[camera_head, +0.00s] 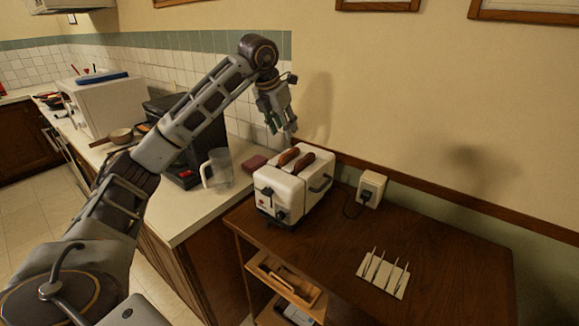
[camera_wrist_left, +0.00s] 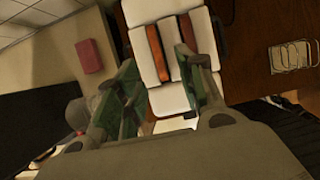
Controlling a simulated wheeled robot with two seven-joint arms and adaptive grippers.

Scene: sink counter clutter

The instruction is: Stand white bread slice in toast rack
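The white toaster (camera_head: 289,193) stands on the wooden cabinet top, and two brown-looking slices stick up from its slots: a left slice (camera_head: 289,156) and a right slice (camera_head: 304,162). I cannot tell which one is the white bread slice. In the left wrist view, the left slice (camera_wrist_left: 157,52) looks orange-brown and the right slice (camera_wrist_left: 187,36) dark brown. My left gripper (camera_head: 285,130) hangs above and behind the toaster, empty, its fingers apart in the left wrist view (camera_wrist_left: 160,75). The pale toast rack (camera_head: 384,278) with upright dividers is empty, at the right. My right gripper is out of view.
A glass jug (camera_head: 217,170) and a dark red block (camera_head: 254,163) sit on the pale counter left of the toaster. A wall socket (camera_head: 371,187) with a plug and cord is behind it. The wood between toaster and rack is clear.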

